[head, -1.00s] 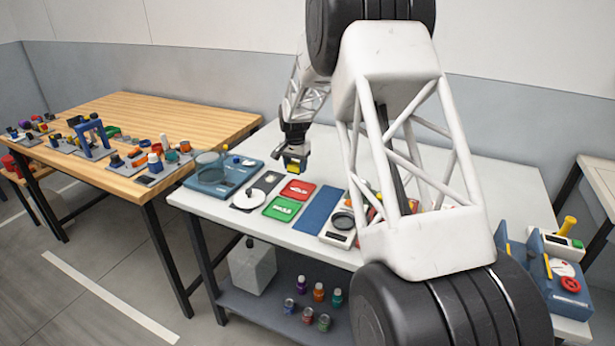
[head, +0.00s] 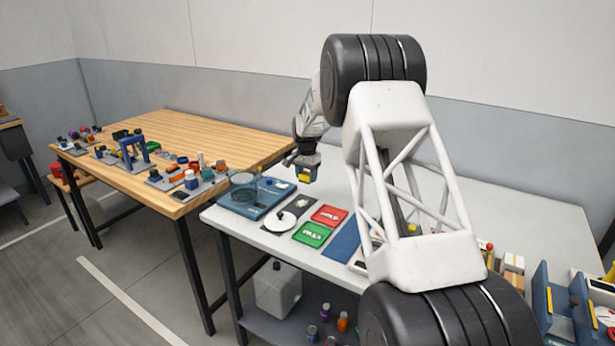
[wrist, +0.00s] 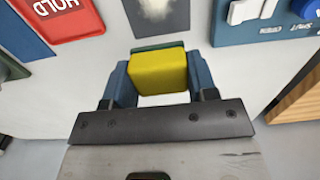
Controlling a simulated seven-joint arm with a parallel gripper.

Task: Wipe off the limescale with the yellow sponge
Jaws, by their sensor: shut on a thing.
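My gripper (head: 307,170) is shut on the yellow sponge (wrist: 158,72), which has a dark green layer along one side. The sponge also shows as a small yellow block in the head view (head: 309,175). A dark grey plate (wrist: 182,14) with a whitish, blurry limescale patch (wrist: 154,8) is partly cut off at the top of the wrist view. In the head view the plate (head: 300,203) lies on the white bench between the blue station and the red tray. The sponge is held above the bench, apart from the plate.
A blue station (head: 262,208) with a clear bowl (head: 243,188) stands left of the plate. The bench behind is clear.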

